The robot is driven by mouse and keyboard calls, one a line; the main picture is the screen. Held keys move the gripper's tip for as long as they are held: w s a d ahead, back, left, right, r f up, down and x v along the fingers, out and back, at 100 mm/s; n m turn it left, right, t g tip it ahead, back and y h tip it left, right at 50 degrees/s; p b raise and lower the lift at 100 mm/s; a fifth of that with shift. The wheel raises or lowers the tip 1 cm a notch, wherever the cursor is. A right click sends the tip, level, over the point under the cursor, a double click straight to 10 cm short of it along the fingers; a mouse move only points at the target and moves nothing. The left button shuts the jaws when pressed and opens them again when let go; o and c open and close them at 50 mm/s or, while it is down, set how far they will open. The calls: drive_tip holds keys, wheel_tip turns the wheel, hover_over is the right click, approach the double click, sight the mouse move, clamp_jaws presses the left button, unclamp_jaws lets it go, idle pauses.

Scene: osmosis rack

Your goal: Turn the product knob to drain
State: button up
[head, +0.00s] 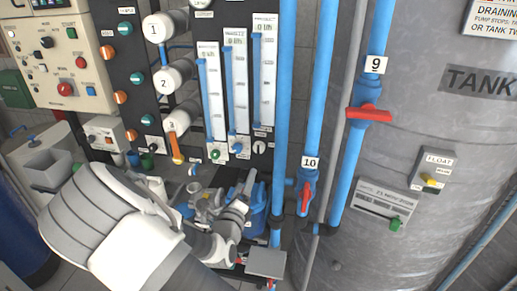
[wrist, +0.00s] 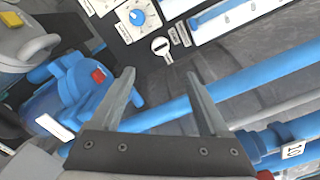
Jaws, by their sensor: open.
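Small knobs sit along the bottom of the dark panel, below the flow meters. Their labels are too small to read, so I cannot tell for sure which is the product knob. A pale round knob with a bar-shaped grip (head: 259,147) is at the right end of the row. It also shows in the wrist view (wrist: 161,46), ahead of and roughly between my fingertips. A blue knob (head: 237,148) is to its left, also in the wrist view (wrist: 138,17). My gripper (wrist: 160,76) is open and empty, apart from the panel; in the head view (head: 247,184) it is below the knobs.
Blue vertical pipes (head: 283,110) run just right of the panel, with red-handled valves marked 9 (head: 370,114) and 10 (head: 306,196). A large grey tank (head: 440,150) fills the right. A blue pump body (wrist: 65,95) and pipes lie close around my gripper.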

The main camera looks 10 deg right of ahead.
sight(258, 149)
drive_tip(key=x, duration=1.6)
drive_tip(key=shift+w+d, duration=0.2)
drive_tip(key=shift+w, duration=0.1)
clamp_jaws()
